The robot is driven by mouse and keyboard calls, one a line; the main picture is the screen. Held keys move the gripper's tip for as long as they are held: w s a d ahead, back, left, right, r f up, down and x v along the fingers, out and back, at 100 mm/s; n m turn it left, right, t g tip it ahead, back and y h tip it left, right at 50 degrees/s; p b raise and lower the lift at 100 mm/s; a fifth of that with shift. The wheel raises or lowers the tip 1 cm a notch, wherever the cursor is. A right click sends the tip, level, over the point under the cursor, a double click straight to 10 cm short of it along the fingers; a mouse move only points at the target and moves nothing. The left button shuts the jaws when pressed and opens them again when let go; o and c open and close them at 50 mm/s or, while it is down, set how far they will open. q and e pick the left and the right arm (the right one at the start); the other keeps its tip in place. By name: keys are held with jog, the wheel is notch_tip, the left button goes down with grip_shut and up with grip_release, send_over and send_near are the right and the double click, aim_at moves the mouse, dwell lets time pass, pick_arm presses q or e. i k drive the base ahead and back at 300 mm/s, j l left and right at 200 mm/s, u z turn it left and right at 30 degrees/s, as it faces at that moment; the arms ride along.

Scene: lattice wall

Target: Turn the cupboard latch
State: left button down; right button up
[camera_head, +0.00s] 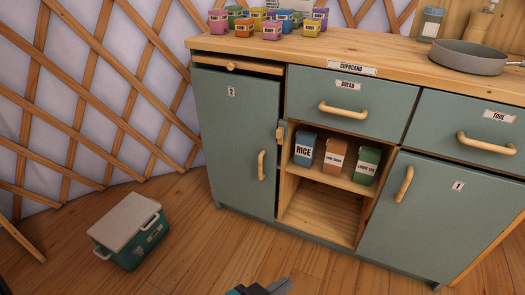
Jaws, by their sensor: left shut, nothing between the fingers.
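The teal cupboard (345,213) stands against the lattice wall under a wooden top. A small wooden latch (281,132) sits at the right edge of the door marked 2 (236,125), above that door's handle (261,165). Its exact angle is too small to tell. Door 2 looks closed. My left gripper (282,286) shows only partly at the bottom edge, shut and empty, low in front of the cupboard and well apart from the latch. My right gripper is not in view.
The open middle shelf holds a rice canister (304,149) and two others. Door 1 (435,210) and the bread drawer (350,104) are closed. Small jars (272,30) and a pan (470,58) stand on top. A green cooler (130,232) sits on the floor, left. Floor in front is clear.

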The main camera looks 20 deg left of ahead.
aim_at(280, 135)
jog(key=i+l+u, duration=0.3)
jog(key=i, duration=0.2)
jog(key=i+l+u, duration=0.3)
jog(key=i, duration=0.2)
jog(key=j, duration=0.1)
